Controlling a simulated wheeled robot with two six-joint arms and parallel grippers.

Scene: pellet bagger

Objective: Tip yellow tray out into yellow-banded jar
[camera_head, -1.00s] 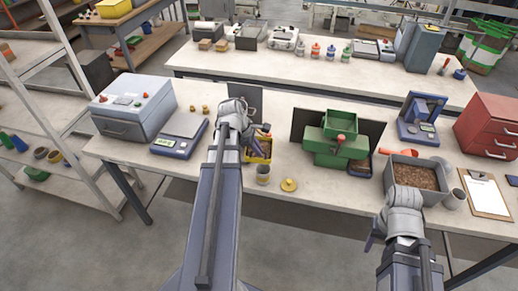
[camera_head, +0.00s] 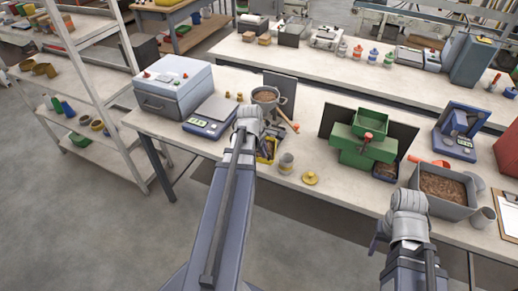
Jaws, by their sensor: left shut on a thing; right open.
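My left gripper (camera_head: 251,112) is shut at the near side of a round grey tray of brown pellets (camera_head: 266,96), level in front of a dark upright panel. Its fingertips are mostly hidden, and I see no clear yellow on this tray. The small grey jar (camera_head: 286,163) stands upright on the bench, right of and nearer than the gripper; its band is too small to make out. A round yellow lid (camera_head: 310,178) lies beside it. My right gripper (camera_head: 408,200) is open in front of a grey pellet bin (camera_head: 443,184).
A yellow bin of tools (camera_head: 267,158) stands left of the jar, partly behind my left arm. A blue scale (camera_head: 205,128) and a grey box machine (camera_head: 173,85) are to the left. A green press (camera_head: 365,140) stands to the right. Bare bench lies around the lid.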

